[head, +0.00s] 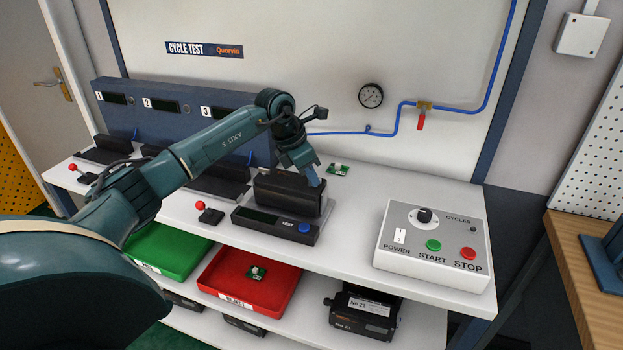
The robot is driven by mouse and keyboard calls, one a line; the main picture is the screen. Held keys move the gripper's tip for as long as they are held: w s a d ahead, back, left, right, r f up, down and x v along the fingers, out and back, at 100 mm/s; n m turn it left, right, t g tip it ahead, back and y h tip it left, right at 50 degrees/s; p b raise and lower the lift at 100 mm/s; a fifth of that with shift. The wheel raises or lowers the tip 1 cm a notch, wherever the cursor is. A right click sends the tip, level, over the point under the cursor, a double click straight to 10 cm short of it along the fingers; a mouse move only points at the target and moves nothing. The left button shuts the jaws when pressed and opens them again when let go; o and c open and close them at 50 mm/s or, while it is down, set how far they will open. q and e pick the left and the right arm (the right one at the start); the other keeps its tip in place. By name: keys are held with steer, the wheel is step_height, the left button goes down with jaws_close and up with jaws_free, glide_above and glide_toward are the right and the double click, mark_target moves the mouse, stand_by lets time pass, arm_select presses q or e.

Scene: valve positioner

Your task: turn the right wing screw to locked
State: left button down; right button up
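A black boxy device (287,194) stands on the bench, behind the low dark test unit (262,225) with a display and a blue button. My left gripper (313,174) reaches down from above to the right end of the black device. It looks to touch it or be just over it; I cannot tell which. Its fingers are small and partly merged with the device, so I cannot tell whether they are open or shut. I cannot make out any wing screw; the right end of the device is largely covered by the gripper. My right gripper is not in view.
A control box (433,246) with a knob and buttons stands on the right of the bench (350,232). Red (250,288) and green (168,252) trays sit below.

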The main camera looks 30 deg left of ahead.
arm_select(q)
steer(key=m, duration=0.2)
steer(key=m+g+h+b, duration=0.1)
steer(key=m, duration=0.1)
steer(key=shift+w+a+r, duration=0.1)
steer(key=shift+w+a, duration=0.05)
steer(key=shift+w, duration=0.05)
steer(key=m, duration=0.2)
steer(key=shift+w+m+g+h+b, duration=0.1)
steer(key=shift+m+g+h+b, duration=0.2)
steer(key=shift+g+h, duration=0.1)
steer(key=shift+m+g, duration=0.3)
steer(key=shift+m, duration=0.6)
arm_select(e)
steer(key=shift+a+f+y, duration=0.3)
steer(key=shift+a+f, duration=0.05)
arm_select(q)
steer(key=c, duration=1.6)
jaws_free()
steer(key=v, duration=1.3)
steer(key=shift+a+b, duration=0.15)
steer(key=shift+b, duration=0.25)
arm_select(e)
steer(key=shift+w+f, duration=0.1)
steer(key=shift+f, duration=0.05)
